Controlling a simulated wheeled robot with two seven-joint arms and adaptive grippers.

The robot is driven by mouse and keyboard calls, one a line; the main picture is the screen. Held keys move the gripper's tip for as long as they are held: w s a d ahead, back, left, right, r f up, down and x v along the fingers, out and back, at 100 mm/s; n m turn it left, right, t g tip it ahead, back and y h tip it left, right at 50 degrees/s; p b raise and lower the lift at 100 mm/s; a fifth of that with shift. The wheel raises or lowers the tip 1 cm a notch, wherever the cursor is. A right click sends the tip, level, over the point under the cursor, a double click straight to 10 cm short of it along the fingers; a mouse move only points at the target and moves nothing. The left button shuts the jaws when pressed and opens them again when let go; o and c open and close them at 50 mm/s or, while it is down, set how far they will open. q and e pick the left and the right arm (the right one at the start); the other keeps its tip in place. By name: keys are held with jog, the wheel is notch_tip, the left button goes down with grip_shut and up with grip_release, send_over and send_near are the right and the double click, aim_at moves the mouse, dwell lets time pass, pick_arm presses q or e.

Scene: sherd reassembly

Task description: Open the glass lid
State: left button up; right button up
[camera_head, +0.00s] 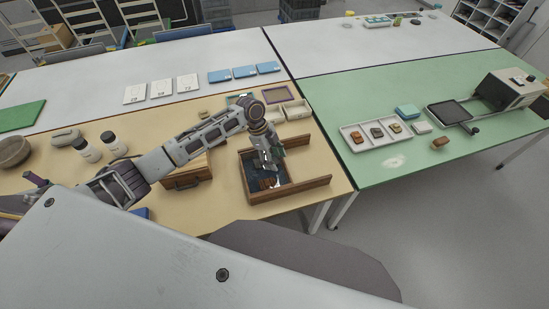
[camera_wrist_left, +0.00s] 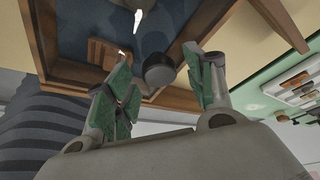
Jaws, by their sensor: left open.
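A wooden case (camera_head: 247,182) with a dark blue inside stands at the right front of the tan table; its wooden rails (camera_head: 312,185) run out to the right. A clear glass lid is hard to make out. In the left wrist view, a dark round knob (camera_wrist_left: 160,70) shows over the blue inside, with a brown wooden-looking piece (camera_wrist_left: 103,52) nearby. My left gripper (camera_head: 270,164) is over the case; its green-padded fingers (camera_wrist_left: 158,62) are open on either side of the knob. I cannot tell whether they touch it. My right gripper is not in view.
A second wooden box (camera_head: 186,178) is left of the case, partly behind my left arm. Small trays (camera_head: 296,110) lie behind it. White jars (camera_head: 113,143) and a bowl (camera_head: 14,151) are at left. A white tray with sherds (camera_head: 358,147) is on the green table.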

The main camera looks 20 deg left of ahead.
pick_arm(q)
jog(key=shift+f, duration=0.1)
grip_shut()
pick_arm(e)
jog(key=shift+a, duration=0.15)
pick_arm(q)
jog(key=shift+d, duration=0.15)
